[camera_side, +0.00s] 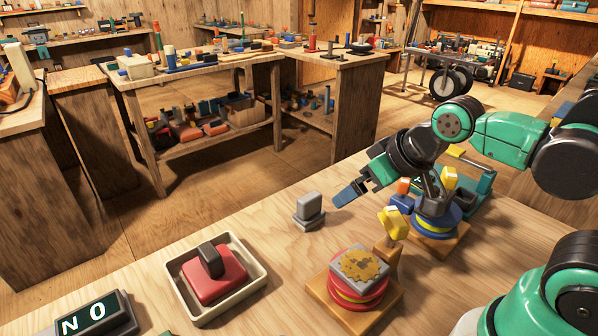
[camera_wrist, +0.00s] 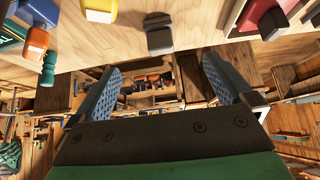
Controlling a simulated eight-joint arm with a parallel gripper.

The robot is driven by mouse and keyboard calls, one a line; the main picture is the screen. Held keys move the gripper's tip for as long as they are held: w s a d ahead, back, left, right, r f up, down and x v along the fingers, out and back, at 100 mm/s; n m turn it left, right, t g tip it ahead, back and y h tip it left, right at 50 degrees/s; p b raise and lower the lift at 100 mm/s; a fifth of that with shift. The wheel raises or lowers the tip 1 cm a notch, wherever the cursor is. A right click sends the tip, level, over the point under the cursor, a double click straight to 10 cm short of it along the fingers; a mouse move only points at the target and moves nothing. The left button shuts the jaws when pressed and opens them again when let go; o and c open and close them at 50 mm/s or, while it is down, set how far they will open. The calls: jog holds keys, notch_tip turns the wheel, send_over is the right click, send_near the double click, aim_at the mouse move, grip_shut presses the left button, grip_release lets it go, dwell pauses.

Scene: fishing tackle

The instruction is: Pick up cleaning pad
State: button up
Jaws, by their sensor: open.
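A red pad with a dark grip (camera_side: 213,275), which looks most like the cleaning pad, sits in a shallow cream tray (camera_side: 256,288) at the front of the bench. It also shows in the wrist view (camera_wrist: 272,22), partly cut off by the top edge. My gripper (camera_side: 346,194) is above the bench, to the right of a small grey block on a base (camera_side: 308,208) and well apart from the red pad. In the wrist view my gripper (camera_wrist: 161,64) has its two blue fingers spread, with nothing between them.
A red-and-yellow spool (camera_side: 345,291) on a wooden base carries a stained grey square (camera_side: 362,265). A blue-and-yellow spool (camera_side: 437,220) stands below my arm. A sign reading "NO" (camera_side: 92,316) is at front left. Bare bench lies between tray and spool.

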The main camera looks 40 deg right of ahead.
jog(key=g, duration=0.4)
send_near(310, 196)
jog(key=w+f+g, duration=0.1)
jog(key=f+g, duration=0.1)
jog(key=f, duration=0.1)
jog(key=w+f+g, duration=0.1)
jog(key=f, duration=0.1)
jog(key=shift+w+f, duration=0.25)
jog(key=shift+w, duration=0.05)
jog(key=shift+w+f, duration=0.15)
jog(key=shift+f, duration=0.45)
notch_tip(310, 196, down, 5)
jog(key=shift+r, duration=0.1)
jog(key=c, duration=1.4)
jog(key=shift+o, duration=0.2)
